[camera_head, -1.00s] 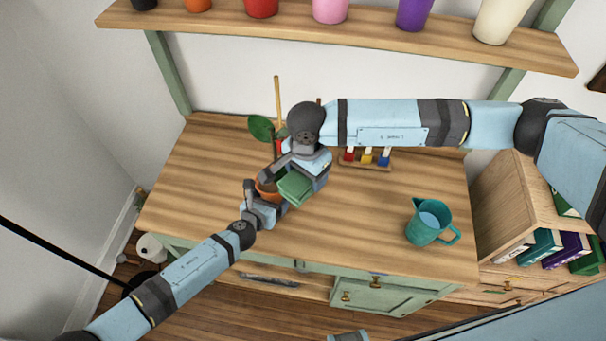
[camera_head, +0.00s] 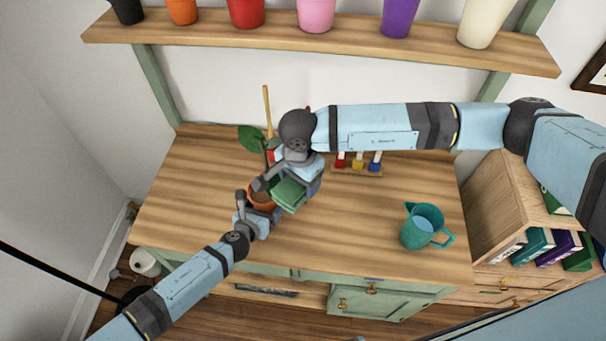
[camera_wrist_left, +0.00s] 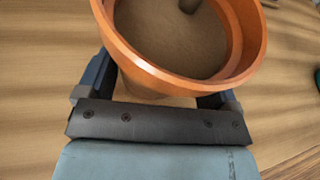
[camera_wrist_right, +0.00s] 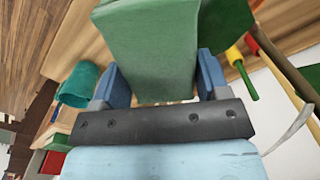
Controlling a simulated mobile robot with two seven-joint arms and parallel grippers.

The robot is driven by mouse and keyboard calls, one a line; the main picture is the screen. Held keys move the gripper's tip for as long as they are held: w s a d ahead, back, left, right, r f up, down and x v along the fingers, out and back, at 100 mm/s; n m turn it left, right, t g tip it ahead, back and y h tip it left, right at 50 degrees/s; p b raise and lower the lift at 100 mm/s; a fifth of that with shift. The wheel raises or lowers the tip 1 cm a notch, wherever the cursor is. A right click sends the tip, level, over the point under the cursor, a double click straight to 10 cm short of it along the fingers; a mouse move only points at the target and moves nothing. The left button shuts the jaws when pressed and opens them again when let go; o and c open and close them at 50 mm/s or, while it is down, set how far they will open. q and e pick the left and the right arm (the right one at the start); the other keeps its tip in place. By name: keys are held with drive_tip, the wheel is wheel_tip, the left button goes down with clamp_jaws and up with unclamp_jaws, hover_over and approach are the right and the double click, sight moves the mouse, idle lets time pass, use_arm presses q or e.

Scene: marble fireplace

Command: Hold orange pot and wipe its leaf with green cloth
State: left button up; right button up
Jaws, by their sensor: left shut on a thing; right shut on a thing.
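The orange pot (camera_head: 262,197) stands at the left middle of the wooden table, partly hidden by my arms. Its rim (camera_wrist_left: 150,68) and brown soil fill the top of the left wrist view. My left gripper (camera_head: 250,212) is shut on the pot from the near side. The plant's green leaf (camera_head: 251,138) rises above the pot, up and left of my right wrist. My right gripper (camera_head: 285,178) is shut on the folded green cloth (camera_head: 289,194), beside and above the pot. The cloth (camera_wrist_right: 150,45) also shows between the fingers in the right wrist view. I cannot tell whether the cloth touches the leaf.
A teal pitcher (camera_head: 422,228) stands at the table's right. A small rack of coloured bottles (camera_head: 357,168) sits behind. A shelf (camera_head: 330,45) of coloured pots spans above. A bookcase (camera_head: 520,205) stands at right. The table's front middle is clear.

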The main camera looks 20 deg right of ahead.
drive_tip(key=shift+s+a, duration=0.75)
drive_tip(key=shift+a, duration=0.15)
drive_tip(key=shift+w+d+r, duration=0.1)
drive_tip(key=shift+w+d, duration=0.55)
drive_tip(key=shift+d, duration=0.2)
drive_tip(key=shift+w+d, duration=0.6)
drive_tip(key=shift+d, duration=0.2)
drive_tip(key=shift+s+a+f, duration=0.2)
drive_tip(key=shift+s+a, duration=0.5)
drive_tip(key=shift+a, duration=0.15)
drive_tip(key=shift+s+a+r, duration=0.1)
drive_tip(key=shift+s+a, duration=0.45)
drive_tip(key=shift+a, duration=0.25)
drive_tip(key=shift+w+d+r, duration=0.15)
drive_tip(key=shift+w+d, duration=0.5)
drive_tip(key=shift+d, duration=0.25)
drive_tip(key=shift+w+d, duration=0.6)
drive_tip(key=shift+d, duration=0.15)
drive_tip(key=shift+s+a, duration=0.65)
drive_tip(key=shift+a, duration=0.15)
